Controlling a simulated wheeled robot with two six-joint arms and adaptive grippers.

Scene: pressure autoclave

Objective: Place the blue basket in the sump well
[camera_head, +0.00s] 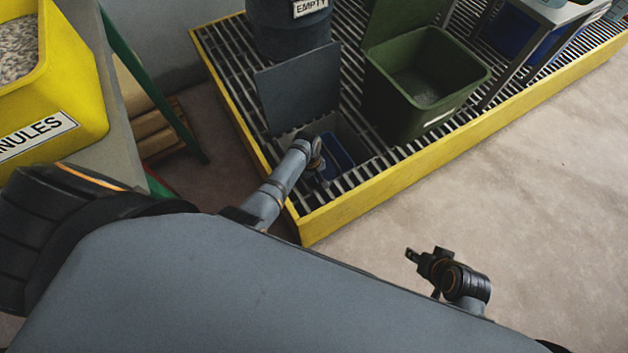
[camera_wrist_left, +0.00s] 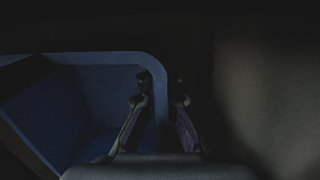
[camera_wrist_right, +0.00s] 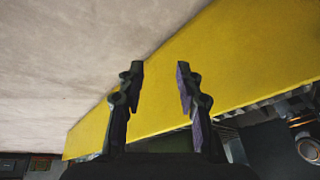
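The sump well (camera_head: 352,128) is a square opening in the slatted grating, with its grey lid (camera_head: 298,88) raised behind it. The blue basket (camera_head: 337,152) shows inside the well opening, partly hidden by my left arm. I cannot tell whether it rests on the bottom. In the left wrist view the basket's rim (camera_wrist_left: 100,58) and dark inside are visible. My left gripper (camera_wrist_left: 161,92) is open, one finger inside the basket wall and one outside, with narrow gaps showing. My right gripper (camera_wrist_right: 159,80) is open and empty, outside the platform near its yellow edge.
The grating platform has a yellow border (camera_head: 470,130). A dark drum (camera_head: 288,35) marked EMPTY and an open green bin (camera_head: 395,95) stand on it. A yellow granules tub (camera_head: 75,85) sits at the left. The floor (camera_head: 520,200) at the right is clear.

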